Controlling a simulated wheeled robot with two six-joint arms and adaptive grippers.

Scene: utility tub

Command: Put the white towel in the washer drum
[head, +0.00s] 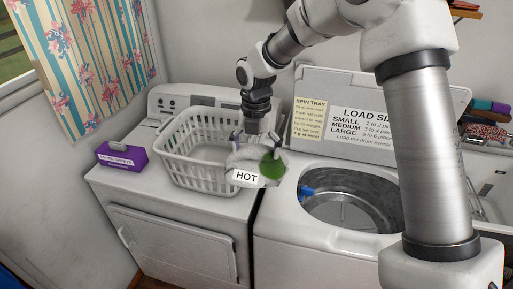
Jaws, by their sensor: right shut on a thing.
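My right gripper (257,141) points down and is shut on the white towel (243,158). The towel is a pale bundle that hangs from the fingers, in front of the right end of the laundry basket and left of the drum opening. A green round patch and a white "HOT" label show at the towel; I cannot tell what they are fixed to. The washer drum (346,213) is a metal tub seen through the open top of the white washer (285,220). My left gripper is out of view.
A white basket (192,180) stands on the left machine (132,198), beside a purple box (122,156). The raised washer lid (350,112) stands behind the opening. A blue piece (307,193) sits at the opening's left edge. My right arm covers much of the right side.

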